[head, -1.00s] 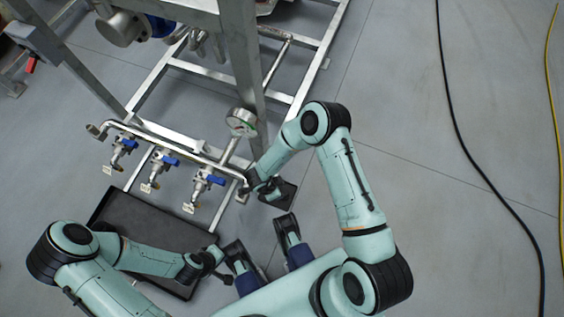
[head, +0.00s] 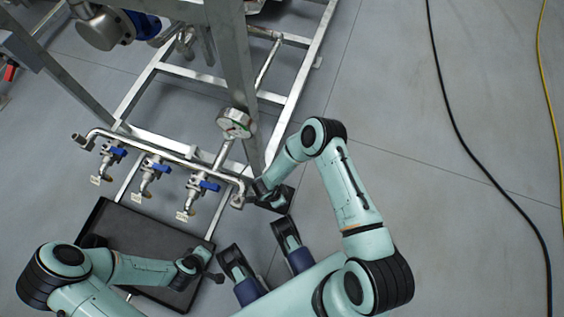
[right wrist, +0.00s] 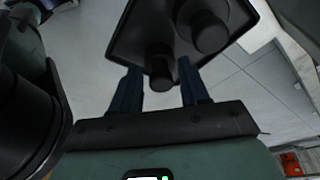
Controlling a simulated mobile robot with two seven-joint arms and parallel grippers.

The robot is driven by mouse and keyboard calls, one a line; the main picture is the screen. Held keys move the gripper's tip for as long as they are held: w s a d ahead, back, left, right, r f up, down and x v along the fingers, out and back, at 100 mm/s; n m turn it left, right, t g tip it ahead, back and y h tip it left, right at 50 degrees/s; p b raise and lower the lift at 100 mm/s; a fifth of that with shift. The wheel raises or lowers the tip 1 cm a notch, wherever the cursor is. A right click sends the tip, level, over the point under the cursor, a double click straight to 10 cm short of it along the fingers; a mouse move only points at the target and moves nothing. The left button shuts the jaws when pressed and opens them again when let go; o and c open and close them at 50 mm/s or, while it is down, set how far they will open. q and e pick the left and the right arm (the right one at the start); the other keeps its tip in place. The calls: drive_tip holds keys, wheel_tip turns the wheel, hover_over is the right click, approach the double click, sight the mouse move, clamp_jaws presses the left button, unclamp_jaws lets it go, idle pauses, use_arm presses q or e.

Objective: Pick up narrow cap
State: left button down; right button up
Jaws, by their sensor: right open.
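In the right wrist view, two dark cylindrical caps stand on a small black tray (right wrist: 130,42). The narrow cap (right wrist: 160,68) is the slimmer one, and the wider cap (right wrist: 208,32) is up and to its right. My right gripper (right wrist: 160,84) is open, its two dark blue fingers on either side of the narrow cap; whether they touch it I cannot tell. In the head view my right gripper (head: 264,190) is beside the small black tray (head: 284,202), where the caps are too small to make out. My left gripper (head: 208,268) is above a large dark tray; its jaws are unclear.
A metal pipe manifold (head: 160,148) with blue-handled valves and a round gauge (head: 235,123) stands left of my right gripper, on a steel skid frame (head: 300,70). The large dark tray (head: 130,222) lies below it. A black hose (head: 455,130) crosses the open floor at right.

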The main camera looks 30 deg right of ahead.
drive_tip(key=shift+x, duration=1.05)
drive_tip(key=c, duration=0.7)
drive_tip(key=shift+o, duration=0.2)
drive_tip(key=shift+r, duration=0.15)
